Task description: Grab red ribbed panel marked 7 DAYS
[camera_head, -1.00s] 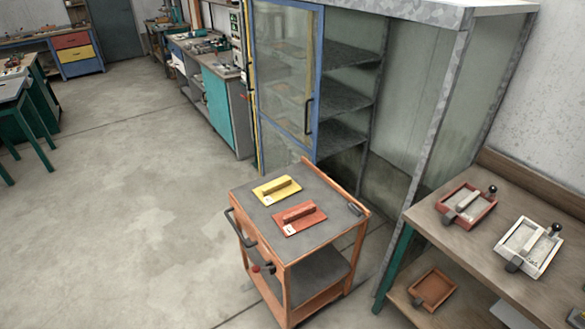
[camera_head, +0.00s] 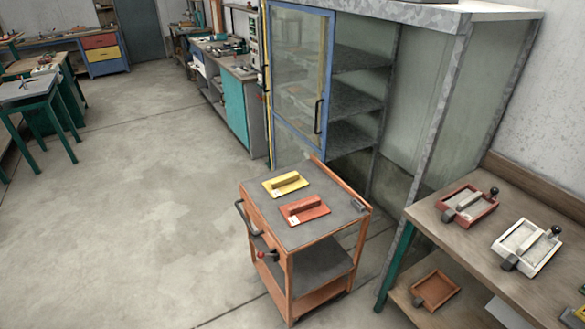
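A red panel (camera_head: 313,212) with a raised bar across it and a small white label lies flat on the top of an orange-framed cart (camera_head: 326,232). The label is too small to read. A yellow panel (camera_head: 273,190) of similar form lies just behind it on the cart top, apart from it. Neither of my grippers shows in the head view.
A cabinet (camera_head: 440,100) with a blue-framed glass door (camera_head: 297,80) stands behind the cart. A workbench (camera_head: 440,213) at the right holds a red tray (camera_head: 487,208) and a white tray (camera_head: 502,246). The floor (camera_head: 130,215) left of the cart is clear.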

